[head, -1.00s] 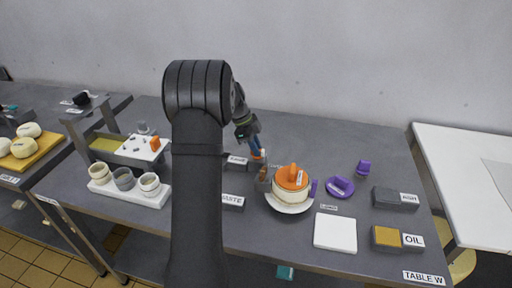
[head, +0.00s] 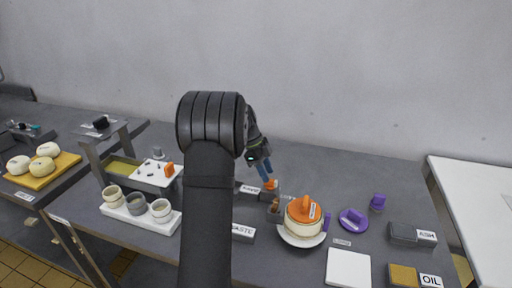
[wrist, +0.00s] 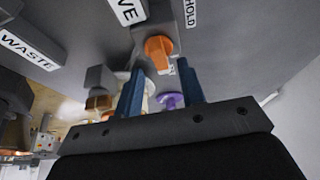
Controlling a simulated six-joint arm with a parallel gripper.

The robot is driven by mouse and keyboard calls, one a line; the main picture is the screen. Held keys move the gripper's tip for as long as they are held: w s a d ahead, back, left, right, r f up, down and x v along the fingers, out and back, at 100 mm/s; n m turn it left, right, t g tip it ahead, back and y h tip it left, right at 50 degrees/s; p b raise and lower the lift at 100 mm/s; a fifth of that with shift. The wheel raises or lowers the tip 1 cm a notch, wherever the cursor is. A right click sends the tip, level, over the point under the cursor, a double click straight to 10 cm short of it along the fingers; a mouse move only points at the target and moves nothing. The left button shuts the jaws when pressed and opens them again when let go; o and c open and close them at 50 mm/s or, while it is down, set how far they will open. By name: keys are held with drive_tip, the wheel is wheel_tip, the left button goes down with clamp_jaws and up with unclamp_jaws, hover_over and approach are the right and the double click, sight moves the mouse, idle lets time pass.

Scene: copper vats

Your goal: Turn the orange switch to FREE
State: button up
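The orange switch (wrist: 158,50) is a knob on a grey box (wrist: 163,18) in the wrist view. Labels ending in "VE" and reading "HOLD" lie on either side of it, and a small label near the knob is partly hidden. In the head view the switch (head: 271,185) is small, just below my fingertips. My gripper (wrist: 161,62) has two blue fingers standing apart, with the knob showing between and just beyond their tips. I cannot tell whether either finger touches it. My gripper (head: 266,176) also shows in the head view, pointing down at the box.
An orange-lidded pot (head: 305,211) stands close, to the right of the switch. A purple knob-topped disc (head: 353,219) and a white square (head: 348,269) lie further right. A white cup tray (head: 128,213) and a box with another orange knob (head: 169,170) are left.

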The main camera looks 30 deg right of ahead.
sight(270, 183)
drive_tip(key=v, duration=1.4)
drive_tip(key=shift+a+r, duration=0.15)
drive_tip(key=shift+r, duration=0.1)
drive_tip(key=shift+w+f, duration=0.1)
drive_tip(key=x, duration=1.7)
